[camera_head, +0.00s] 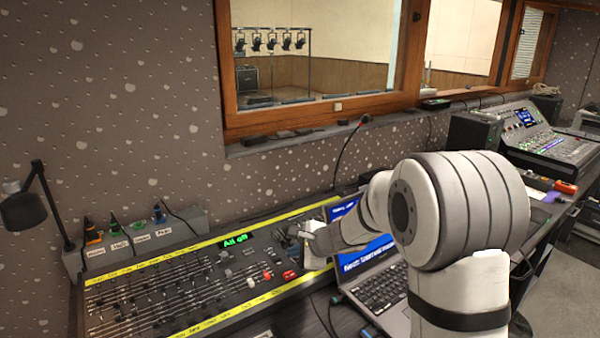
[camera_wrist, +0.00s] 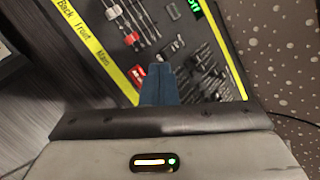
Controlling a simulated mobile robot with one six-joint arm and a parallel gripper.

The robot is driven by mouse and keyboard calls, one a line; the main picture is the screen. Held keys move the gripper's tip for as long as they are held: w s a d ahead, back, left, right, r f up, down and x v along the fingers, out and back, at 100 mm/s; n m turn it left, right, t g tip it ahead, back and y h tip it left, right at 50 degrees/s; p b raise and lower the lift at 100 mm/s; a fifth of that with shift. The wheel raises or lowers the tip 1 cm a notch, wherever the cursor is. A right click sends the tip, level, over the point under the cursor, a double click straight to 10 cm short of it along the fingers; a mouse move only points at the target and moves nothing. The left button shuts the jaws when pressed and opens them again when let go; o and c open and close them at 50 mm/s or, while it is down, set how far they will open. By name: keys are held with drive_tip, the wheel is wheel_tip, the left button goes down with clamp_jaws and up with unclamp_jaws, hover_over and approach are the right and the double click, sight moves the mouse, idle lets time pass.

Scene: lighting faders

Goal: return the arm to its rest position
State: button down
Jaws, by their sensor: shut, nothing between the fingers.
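My arm reaches from the right in the head view, over the laptop, towards the right end of the lighting console. My gripper (camera_head: 297,236) is above the console's right part, partly hidden by its own wrist. In the wrist view my gripper (camera_wrist: 166,72) shows as blue fingers, shut together with nothing between them. The lighting console (camera_head: 205,262) has yellow label strips, rows of faders and a lit green display (camera_head: 236,241); the console also shows in the wrist view (camera_wrist: 181,50). I cannot tell whether the fingertips touch its panel.
An open laptop (camera_head: 385,290) stands right of the console, beneath my arm. A black lamp (camera_head: 22,212) is at the left. A box with coloured plugs (camera_head: 140,238) stands behind the console. A mixing desk (camera_head: 550,145) is at the far right, and a window (camera_head: 320,60) is behind.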

drive_tip(key=s+d+r+n+g+h+p, duration=0.1)
drive_tip(key=s+d+n, duration=0.4)
drive_tip(key=s, duration=0.5)
drive_tip(key=s+d+r+n+g+h+p, duration=0.1)
drive_tip(key=s+d+r+n+h, duration=0.3)
drive_tip(key=s, duration=0.7)
drive_tip(key=s+d+r+n+g+h+p, duration=0.1)
drive_tip(key=s+d+r+n, duration=0.3)
drive_tip(key=s, duration=0.7)
drive_tip(key=d+n+g+h, duration=0.1)
drive_tip(key=d+n, duration=0.1)
drive_tip(key=d, duration=0.2)
drive_tip(key=shift+r+n+p, duration=0.3)
drive_tip(key=shift+n+p, duration=0.1)
